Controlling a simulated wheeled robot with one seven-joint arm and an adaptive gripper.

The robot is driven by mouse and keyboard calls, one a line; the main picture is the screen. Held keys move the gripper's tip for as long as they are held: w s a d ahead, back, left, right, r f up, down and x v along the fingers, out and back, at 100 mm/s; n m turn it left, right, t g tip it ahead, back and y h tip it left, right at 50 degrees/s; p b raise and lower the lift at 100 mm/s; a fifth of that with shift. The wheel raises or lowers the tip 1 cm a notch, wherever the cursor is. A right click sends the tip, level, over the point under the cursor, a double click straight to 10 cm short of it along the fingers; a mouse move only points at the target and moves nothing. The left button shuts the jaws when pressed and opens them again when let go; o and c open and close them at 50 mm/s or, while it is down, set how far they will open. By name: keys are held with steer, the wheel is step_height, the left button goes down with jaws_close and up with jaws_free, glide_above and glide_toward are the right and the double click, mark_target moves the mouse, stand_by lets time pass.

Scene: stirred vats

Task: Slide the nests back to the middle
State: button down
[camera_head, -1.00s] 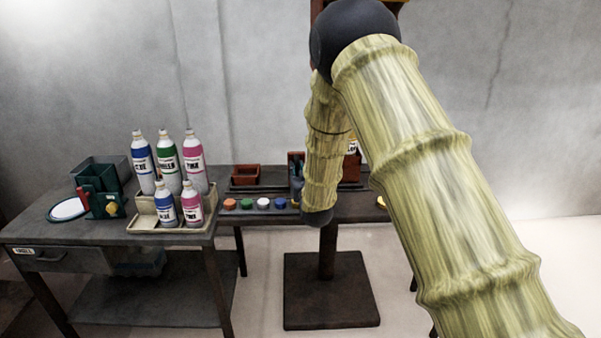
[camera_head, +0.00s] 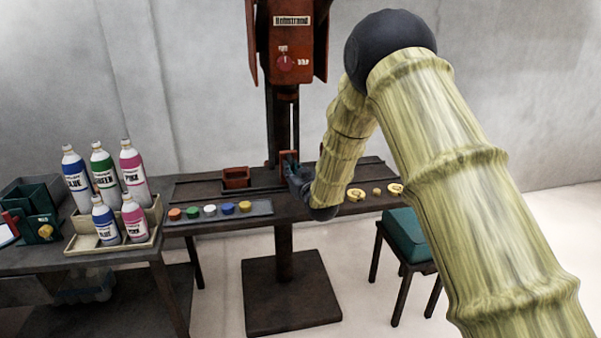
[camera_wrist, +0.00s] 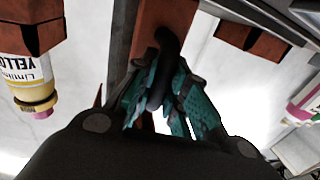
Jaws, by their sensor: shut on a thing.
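A red-brown open nest (camera_head: 236,178) sits on the long dark rail left of the red machine's column. My gripper (camera_head: 296,178) is at the rail near the column, beside an upright red-brown piece (camera_head: 288,158). In the wrist view my gripper's teal fingers (camera_wrist: 163,97) are closed around a black curved handle (camera_wrist: 166,48) on a red-brown part (camera_wrist: 160,17). One more block (camera_wrist: 250,40) is at upper right. My arm hides the rail's middle right.
The red machine (camera_head: 288,40) with a dial hangs over the rail. A tray of coloured caps (camera_head: 218,213) lies along the front edge. Bottles (camera_head: 103,170) stand in a crate at left. A teal stool (camera_head: 405,236) is at right, below yellow round pieces (camera_head: 356,194).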

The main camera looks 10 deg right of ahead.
steer(key=shift+w+d+r, duration=0.1)
steer(key=shift+d+r, duration=0.25)
steer(key=shift+d, duration=0.1)
steer(key=c, duration=1.4)
jaws_free()
steer(key=shift+d, duration=0.1)
steer(key=shift+f, duration=0.2)
steer(key=v, duration=1.2)
steer(key=shift+r, duration=0.1)
